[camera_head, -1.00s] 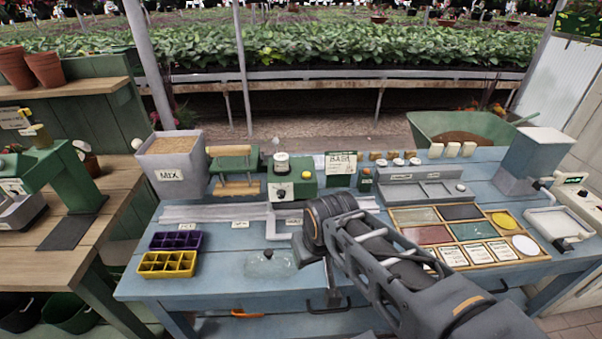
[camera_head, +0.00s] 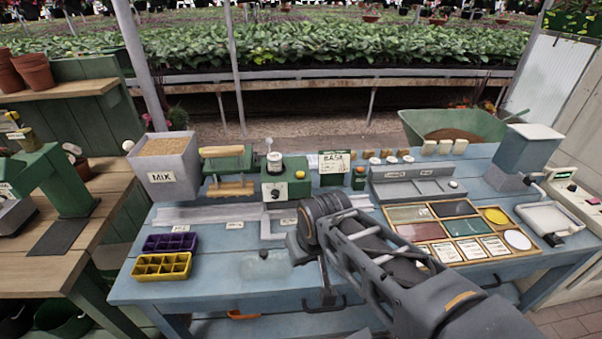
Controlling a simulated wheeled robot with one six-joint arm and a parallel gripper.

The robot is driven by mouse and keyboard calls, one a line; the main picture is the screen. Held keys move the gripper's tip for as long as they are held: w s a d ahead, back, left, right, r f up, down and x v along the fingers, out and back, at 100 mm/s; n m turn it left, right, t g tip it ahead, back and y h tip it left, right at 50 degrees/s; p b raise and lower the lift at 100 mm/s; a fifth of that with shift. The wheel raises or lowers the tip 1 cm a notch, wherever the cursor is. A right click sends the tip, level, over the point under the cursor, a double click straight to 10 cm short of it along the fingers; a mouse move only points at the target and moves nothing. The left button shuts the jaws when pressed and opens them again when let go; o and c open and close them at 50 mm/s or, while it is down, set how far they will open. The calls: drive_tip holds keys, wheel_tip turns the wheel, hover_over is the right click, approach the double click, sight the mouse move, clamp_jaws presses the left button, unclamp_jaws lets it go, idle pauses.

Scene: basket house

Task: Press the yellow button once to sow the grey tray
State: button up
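A small yellow button (camera_head: 300,174) shows on the front of the green seeder box (camera_head: 276,191), which has a white-topped jar on it. I cannot make out a grey tray with cells; my arm covers part of the bench. A purple cell tray (camera_head: 170,243) and a yellow cell tray (camera_head: 161,267) lie at the left. My gripper (camera_head: 312,262) is over the bench front, below and apart from the seeder box. Its fingers are mostly hidden by my wrist.
A grey MIX bin (camera_head: 168,183) and a green roller frame (camera_head: 228,186) stand left of the seeder. A wooden case of coloured panels (camera_head: 408,214) lies to the right. A faint clear dome (camera_head: 266,265) sits left of my gripper.

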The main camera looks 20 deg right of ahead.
clamp_jaws()
idle(1.1)
